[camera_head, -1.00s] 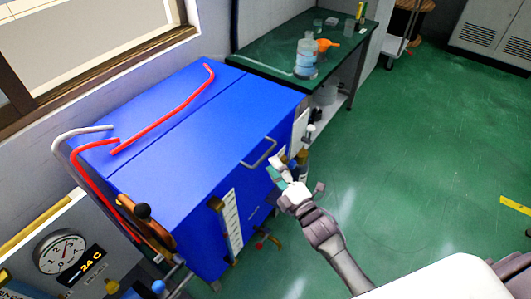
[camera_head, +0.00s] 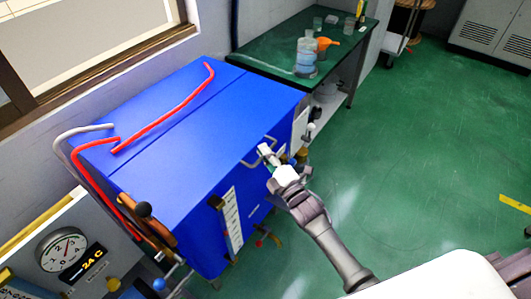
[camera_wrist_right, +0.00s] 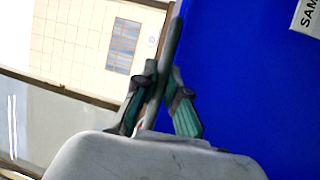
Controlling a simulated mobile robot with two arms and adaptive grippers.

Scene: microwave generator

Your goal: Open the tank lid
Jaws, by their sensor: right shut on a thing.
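The blue tank (camera_head: 205,252) stands at the left of the head view. Its flat blue lid (camera_head: 205,130) lies level on top, with a seam across it. A grey bar handle (camera_head: 250,163) sits at the lid's front edge. My right gripper (camera_head: 266,153) is at this handle, its fingers shut on the bar. In the right wrist view the handle (camera_wrist_right: 173,42) runs up from between the fingers of the right gripper (camera_wrist_right: 163,85). The gripper hides part of the handle. My left gripper is not in view.
A red hose (camera_head: 165,115) lies over the lid. A green bench (camera_head: 270,50) with a bottle (camera_head: 306,60) and an orange funnel (camera_head: 325,43) stands behind. A gauge panel (camera_head: 60,250) is at lower left.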

